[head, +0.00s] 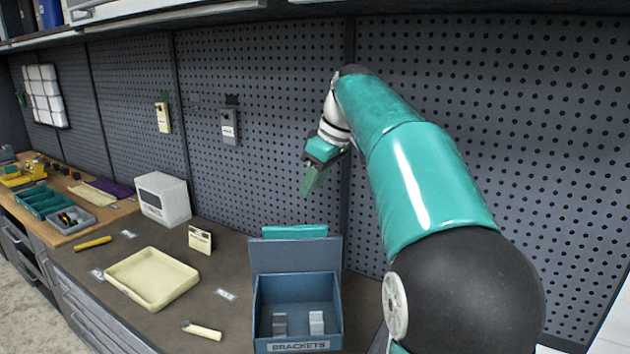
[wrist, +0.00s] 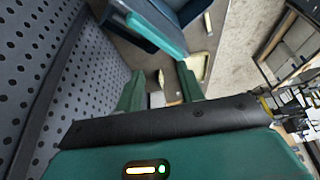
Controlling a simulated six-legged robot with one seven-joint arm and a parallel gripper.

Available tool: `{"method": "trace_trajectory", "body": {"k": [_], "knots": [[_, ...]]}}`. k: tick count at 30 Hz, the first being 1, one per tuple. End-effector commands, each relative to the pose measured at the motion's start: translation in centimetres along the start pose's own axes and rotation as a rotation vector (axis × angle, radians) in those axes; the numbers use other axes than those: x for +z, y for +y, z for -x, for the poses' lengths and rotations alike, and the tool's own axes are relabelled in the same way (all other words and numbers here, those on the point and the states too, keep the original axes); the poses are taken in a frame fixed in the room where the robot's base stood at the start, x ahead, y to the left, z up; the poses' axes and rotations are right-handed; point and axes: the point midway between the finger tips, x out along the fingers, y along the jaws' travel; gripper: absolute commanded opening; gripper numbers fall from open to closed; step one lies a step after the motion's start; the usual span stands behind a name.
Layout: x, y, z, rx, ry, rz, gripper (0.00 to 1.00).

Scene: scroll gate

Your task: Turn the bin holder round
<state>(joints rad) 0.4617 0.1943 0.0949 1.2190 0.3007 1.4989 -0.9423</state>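The blue-grey bin holder (head: 297,256) stands on the dark worktop at the lower middle of the head view. It has a tall back panel, a bin front marked BRACKETS, and two small grey blocks inside. A teal bar (head: 294,231) shows just behind the back panel; it also shows in the wrist view (wrist: 157,32), beyond the fingertips. My gripper (head: 312,182) is above and behind the holder, near the pegboard, pointing down and touching nothing. In the wrist view my gripper (wrist: 160,84) has its two green fingers apart, with nothing held between them.
A cream tray (head: 151,278), a white box (head: 163,199) and a small card stand (head: 200,239) are left of the holder. A cream-handled tool (head: 202,330) lies in front. The pegboard (head: 270,120) rises close behind.

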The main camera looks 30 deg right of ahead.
Motion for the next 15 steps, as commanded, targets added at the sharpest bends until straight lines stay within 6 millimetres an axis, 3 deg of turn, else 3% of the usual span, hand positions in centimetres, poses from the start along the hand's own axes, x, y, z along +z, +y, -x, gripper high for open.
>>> {"method": "trace_trajectory", "body": {"k": [1,6,11,15], "knots": [[0.0,0.0,0.0,0.0,0.0,0.0,0.34],[0.8,0.0,-0.8,-0.035,0.008,-0.107,0.01],[3.4,-0.3,-3.4,-0.162,0.024,-0.497,0.0],[6.1,-0.8,-5.7,-0.316,0.019,-0.95,0.0]]}}
